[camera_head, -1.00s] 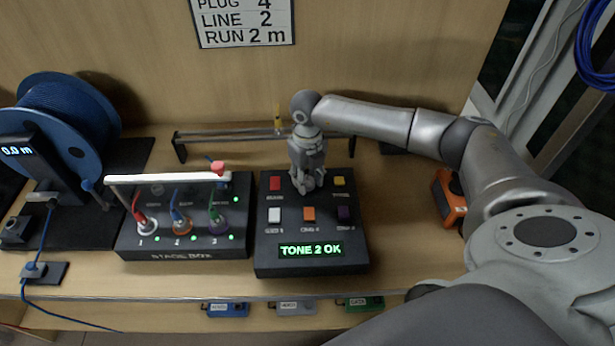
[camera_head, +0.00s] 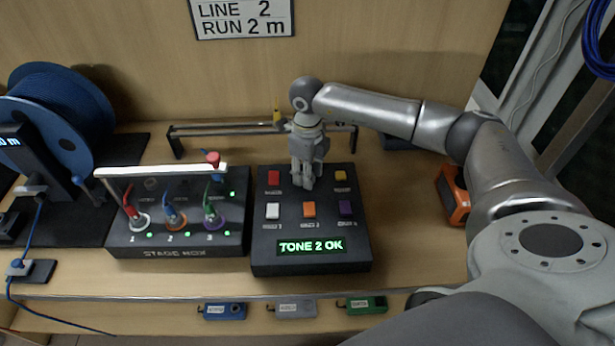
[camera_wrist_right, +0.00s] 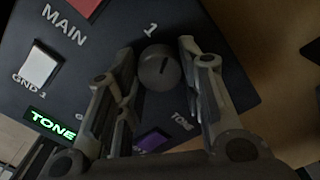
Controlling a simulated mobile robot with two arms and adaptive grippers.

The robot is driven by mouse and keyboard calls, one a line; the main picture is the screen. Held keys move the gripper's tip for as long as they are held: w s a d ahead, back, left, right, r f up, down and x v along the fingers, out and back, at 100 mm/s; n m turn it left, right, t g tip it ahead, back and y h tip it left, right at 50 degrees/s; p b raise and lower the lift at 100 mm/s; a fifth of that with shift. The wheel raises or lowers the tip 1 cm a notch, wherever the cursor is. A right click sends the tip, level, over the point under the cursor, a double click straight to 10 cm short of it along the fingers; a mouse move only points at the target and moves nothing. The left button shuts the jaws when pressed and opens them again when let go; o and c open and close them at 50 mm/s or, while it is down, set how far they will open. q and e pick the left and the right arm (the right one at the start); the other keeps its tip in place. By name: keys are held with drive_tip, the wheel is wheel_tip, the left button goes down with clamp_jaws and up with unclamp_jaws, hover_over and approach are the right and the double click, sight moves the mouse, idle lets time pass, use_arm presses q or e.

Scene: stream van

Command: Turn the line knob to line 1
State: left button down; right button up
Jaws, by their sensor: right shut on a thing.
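The line knob (camera_wrist_right: 160,68) is a round grey knob on the black tone box (camera_head: 265,250). In the right wrist view it sits between my right gripper's fingers (camera_wrist_right: 162,75), with a "1" label beside it and a dark line on its face. I cannot tell which number that line points to. In the head view my right gripper (camera_head: 305,184) points down at the back middle of the box and hides the knob. It is shut on the knob. The display (camera_head: 310,247) reads "TONE 2 OK". My left gripper is out of view.
The box has several coloured buttons, including red (camera_head: 273,177) and yellow (camera_head: 340,175) beside my gripper. A stage box (camera_head: 180,250) with plugs and a white bar stands left. An orange device (camera_head: 452,195) is right. A rail (camera_head: 230,129) is behind.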

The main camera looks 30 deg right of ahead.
drive_tip(key=n+b, duration=0.2)
drive_tip(key=n, duration=0.1)
drive_tip(key=shift+f, duration=0.15)
drive_tip(key=shift+n+b, duration=0.8)
drive_tip(key=shift+n, duration=0.9)
drive_tip(key=o, duration=1)
drive_tip(key=shift+o, duration=0.2)
